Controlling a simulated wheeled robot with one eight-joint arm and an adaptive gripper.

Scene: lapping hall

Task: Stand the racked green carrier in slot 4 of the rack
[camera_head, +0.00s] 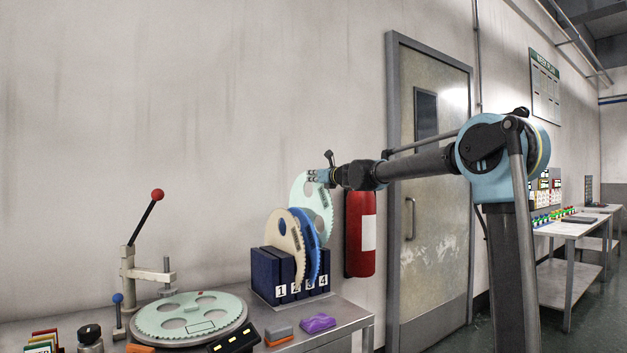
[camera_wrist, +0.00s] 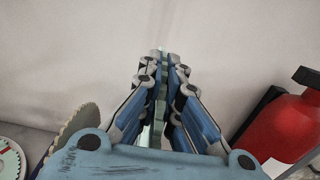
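My gripper (camera_head: 322,176) is shut on the upper rim of a pale green toothed carrier (camera_head: 318,200). In the wrist view the carrier's thin green edge (camera_wrist: 160,105) shows between my gripper's fingers (camera_wrist: 163,75). The carrier is upright, higher than the other carriers, at the right side of the dark blue rack (camera_head: 265,270). Its lower part is hidden behind a blue carrier, so I cannot tell whether it touches the rack. The rack's front has labels 1 to 4; label 4 (camera_head: 322,281) is rightmost.
A beige carrier (camera_head: 284,228) and a blue carrier (camera_head: 311,245) stand in the rack's middle slots. Another green carrier (camera_head: 165,314) lies flat on a round plate at left. A lever press (camera_head: 128,265) stands behind it. A red extinguisher (camera_head: 360,215) hangs close to the rack's right.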

